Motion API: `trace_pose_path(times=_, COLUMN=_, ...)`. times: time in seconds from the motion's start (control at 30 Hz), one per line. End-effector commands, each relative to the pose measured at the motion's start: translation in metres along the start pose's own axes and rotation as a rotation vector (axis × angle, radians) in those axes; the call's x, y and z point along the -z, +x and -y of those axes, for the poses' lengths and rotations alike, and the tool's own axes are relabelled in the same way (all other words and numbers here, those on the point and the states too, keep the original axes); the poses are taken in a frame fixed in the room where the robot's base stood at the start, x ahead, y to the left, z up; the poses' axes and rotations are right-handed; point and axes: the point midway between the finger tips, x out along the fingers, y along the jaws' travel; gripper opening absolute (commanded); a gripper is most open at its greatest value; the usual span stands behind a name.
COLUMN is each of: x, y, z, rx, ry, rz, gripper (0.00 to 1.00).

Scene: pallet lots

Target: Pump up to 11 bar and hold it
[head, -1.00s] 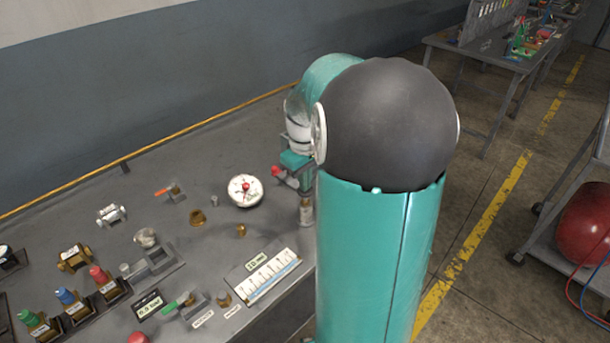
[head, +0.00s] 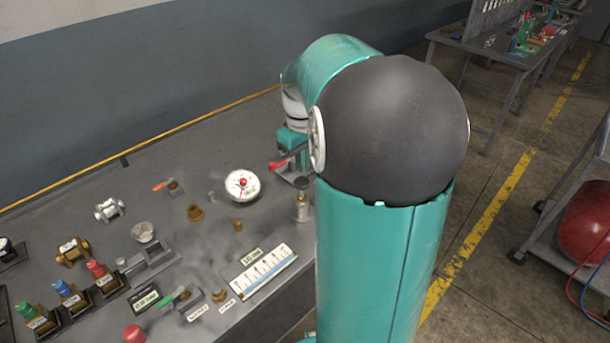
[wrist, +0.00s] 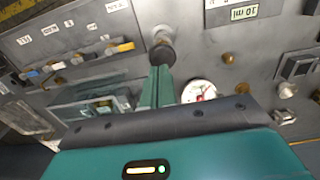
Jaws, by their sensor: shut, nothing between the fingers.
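The white round gauge (head: 242,184) with a red centre lies on the grey bench; its reading is too small to tell. It also shows, partly covered by my gripper, in the wrist view (wrist: 197,88). A small upright pump with a dark round knob (head: 302,187) stands right of the gauge; the knob shows in the wrist view (wrist: 162,54). My gripper (wrist: 155,72) is shut and empty, its teal fingertips close to the knob. I cannot tell whether they touch. In the head view my arm hides much of the gripper.
A red-tipped lever (head: 279,165) shows beside the gripper. A wall stands behind. A cart with a red tank (head: 586,225) is at right.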

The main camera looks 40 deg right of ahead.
Motion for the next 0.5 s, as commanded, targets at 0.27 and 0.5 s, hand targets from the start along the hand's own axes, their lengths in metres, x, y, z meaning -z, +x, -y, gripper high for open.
trace_pose_path(times=0.27, x=0.004, y=-0.056, z=0.002, rx=-0.003, ry=-0.003, rz=-0.004, gripper=0.00)
trace_pose_path(times=0.5, x=0.003, y=-0.074, z=0.003, rx=-0.001, ry=-0.002, rz=-0.002, gripper=0.00)
